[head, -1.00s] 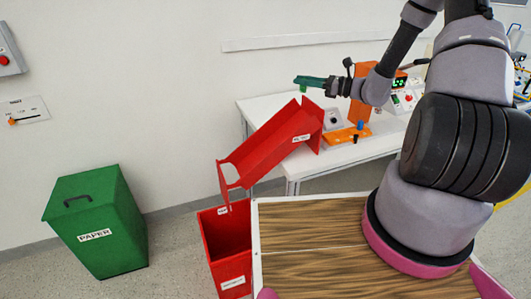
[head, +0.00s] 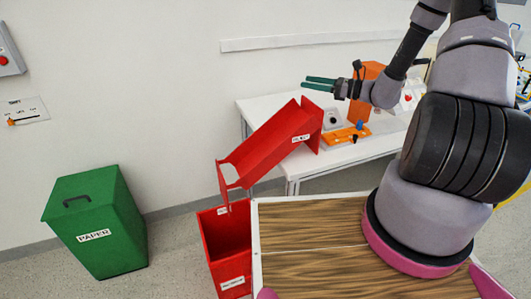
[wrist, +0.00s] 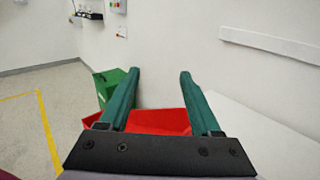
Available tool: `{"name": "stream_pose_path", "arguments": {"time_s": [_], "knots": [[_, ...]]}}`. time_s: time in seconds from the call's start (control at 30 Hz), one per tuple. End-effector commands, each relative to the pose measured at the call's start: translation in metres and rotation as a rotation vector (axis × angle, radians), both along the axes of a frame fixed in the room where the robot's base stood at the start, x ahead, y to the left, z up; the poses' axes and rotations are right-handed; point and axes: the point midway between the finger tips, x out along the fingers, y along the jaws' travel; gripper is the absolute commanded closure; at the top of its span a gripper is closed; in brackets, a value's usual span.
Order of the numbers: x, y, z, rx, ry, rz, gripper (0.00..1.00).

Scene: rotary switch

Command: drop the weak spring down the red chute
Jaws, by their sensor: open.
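The red chute (head: 265,146) slopes down to the left from the white table to above an open red bin (head: 230,265). My gripper (head: 304,82) is in the air above the chute's upper end, its dark green fingers pointing left. In the wrist view my gripper (wrist: 160,72) is open, with nothing between its fingers. Red chute walls (wrist: 160,121) show below and between the fingers there. I see no spring in either current view; the chute's inside and the bin's bottom are partly hidden.
A white table (head: 262,106) carries an orange device (head: 370,72) with an orange base behind the chute. A green PAPER bin (head: 98,225) stands on the floor at left. A wood-topped surface (head: 340,250) lies in front. The wall has a switch plate (head: 25,111).

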Motion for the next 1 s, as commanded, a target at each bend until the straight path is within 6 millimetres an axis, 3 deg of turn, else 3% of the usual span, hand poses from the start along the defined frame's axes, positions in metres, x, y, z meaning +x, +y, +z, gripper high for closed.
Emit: {"name": "stream_pose_path", "arguments": {"time_s": [0.2, 0.47, 0.8, 1.0], "knots": [[-0.02, -0.042, 0.0, -0.001, 0.0, -0.003, 0.35], [-0.033, -0.067, 0.0, 0.0, 0.0, -0.001, 0.35], [-0.036, -0.066, 0.003, -0.014, -0.006, 0.015, 0.35], [-0.06, -0.039, 0.037, -0.186, -0.078, 0.17, 0.35]]}}
